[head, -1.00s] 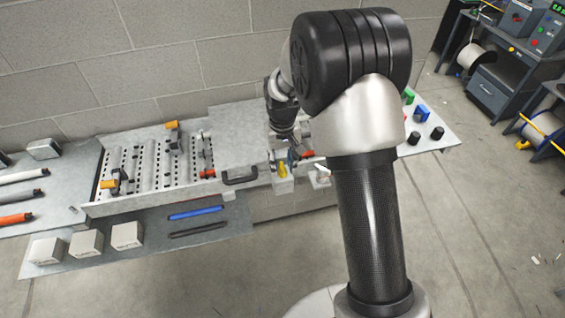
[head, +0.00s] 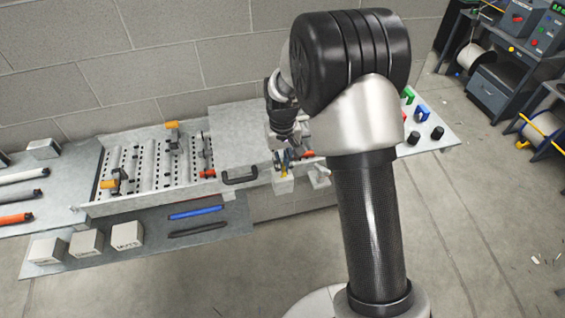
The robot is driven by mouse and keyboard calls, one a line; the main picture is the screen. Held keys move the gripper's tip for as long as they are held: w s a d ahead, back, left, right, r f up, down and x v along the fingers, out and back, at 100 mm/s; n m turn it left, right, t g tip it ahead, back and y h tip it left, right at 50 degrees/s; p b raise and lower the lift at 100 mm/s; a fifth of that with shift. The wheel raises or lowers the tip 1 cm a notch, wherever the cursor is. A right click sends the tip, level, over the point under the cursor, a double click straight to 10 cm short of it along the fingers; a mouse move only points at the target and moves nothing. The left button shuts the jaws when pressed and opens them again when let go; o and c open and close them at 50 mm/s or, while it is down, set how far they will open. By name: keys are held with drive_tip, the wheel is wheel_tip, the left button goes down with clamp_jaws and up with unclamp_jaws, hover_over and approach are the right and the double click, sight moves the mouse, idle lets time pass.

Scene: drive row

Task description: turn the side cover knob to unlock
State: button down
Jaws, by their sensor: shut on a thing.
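My gripper (head: 285,156) is at the right front edge of the grey cover box, pointing down. Its fingers are shut on a small yellow part there, which I take to be the side cover knob (head: 284,169). The fingers and wrist hide much of it, so its exact angle cannot be read. The grey cover box (head: 242,137) is shut, with a black handle (head: 240,178) on its front edge. My arm hides what lies just right of the gripper, apart from an orange-red part (head: 308,154) close beside it.
The roller bed (head: 150,165) with orange and red clamps lies left of the cover box. A lower shelf holds white boxes (head: 127,235) and a blue bar (head: 195,212). Black knobs (head: 437,133) stand on the bench at right. Open floor lies in front.

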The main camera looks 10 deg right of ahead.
drive_tip(key=shift+n, duration=0.4)
drive_tip(key=n+b, duration=0.1)
drive_tip(key=n, duration=0.2)
drive_tip(key=shift+n, duration=0.4)
drive_tip(key=n+b, duration=0.1)
drive_tip(key=n, duration=0.8)
drive_tip(key=shift+b, duration=0.35)
drive_tip(key=n, duration=0.4)
drive_tip(key=shift+n, duration=0.3)
drive_tip(key=c, duration=1.7)
unclamp_jaws()
drive_tip(key=shift+o, duration=0.2)
drive_tip(key=shift+r, duration=0.1)
